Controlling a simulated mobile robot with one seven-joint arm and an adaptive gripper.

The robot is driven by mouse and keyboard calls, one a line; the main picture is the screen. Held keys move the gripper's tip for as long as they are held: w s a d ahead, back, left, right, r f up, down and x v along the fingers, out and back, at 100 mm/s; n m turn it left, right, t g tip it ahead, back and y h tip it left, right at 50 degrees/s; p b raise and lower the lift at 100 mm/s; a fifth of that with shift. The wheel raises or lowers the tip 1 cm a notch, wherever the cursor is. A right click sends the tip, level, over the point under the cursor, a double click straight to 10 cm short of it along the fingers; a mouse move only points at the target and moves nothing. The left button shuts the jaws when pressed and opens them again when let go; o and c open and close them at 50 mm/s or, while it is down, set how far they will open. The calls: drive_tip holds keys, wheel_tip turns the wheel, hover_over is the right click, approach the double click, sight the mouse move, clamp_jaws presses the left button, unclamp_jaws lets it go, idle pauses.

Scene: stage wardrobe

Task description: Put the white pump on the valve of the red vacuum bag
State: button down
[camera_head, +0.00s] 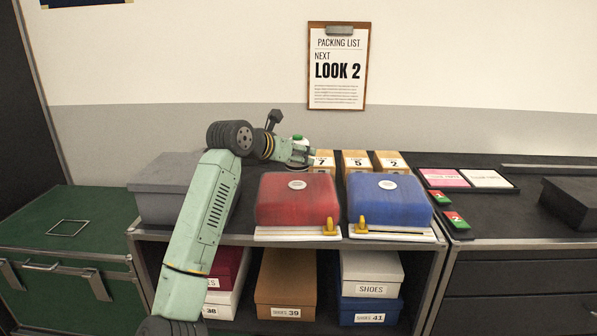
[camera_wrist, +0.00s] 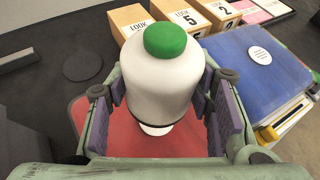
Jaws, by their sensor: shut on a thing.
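The white pump (camera_wrist: 158,88) has a green top (camera_wrist: 165,39) and is upright between the purple pads of my gripper (camera_wrist: 162,112). My gripper is shut on it. In the head view the pump is mostly hidden, and its green top (camera_head: 297,138) shows at my gripper (camera_head: 299,153), above the back of the red vacuum bag (camera_head: 298,205). The bag has a pale round valve (camera_head: 297,185) on top. In the wrist view the red bag (camera_wrist: 100,128) lies below the pump, and the valve (camera_wrist: 156,130) is mostly hidden by it. The pump appears raised above the bag.
The blue vacuum bag (camera_head: 387,204) lies right of the red one. Numbered wooden blocks (camera_head: 357,161) stand behind them. A grey box (camera_head: 160,190) is at left. A dark disc (camera_wrist: 83,62) lies on the shelf top. Shoe boxes (camera_head: 285,283) sit below.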

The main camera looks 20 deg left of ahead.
sight(297, 184)
drive_tip(key=shift+f+p, duration=0.4)
drive_tip(key=shift+f, duration=1.95)
drive_tip(key=shift+f, duration=0.2)
drive_tip(key=c, duration=0.8)
unclamp_jaws()
drive_tip(key=shift+r, duration=0.1)
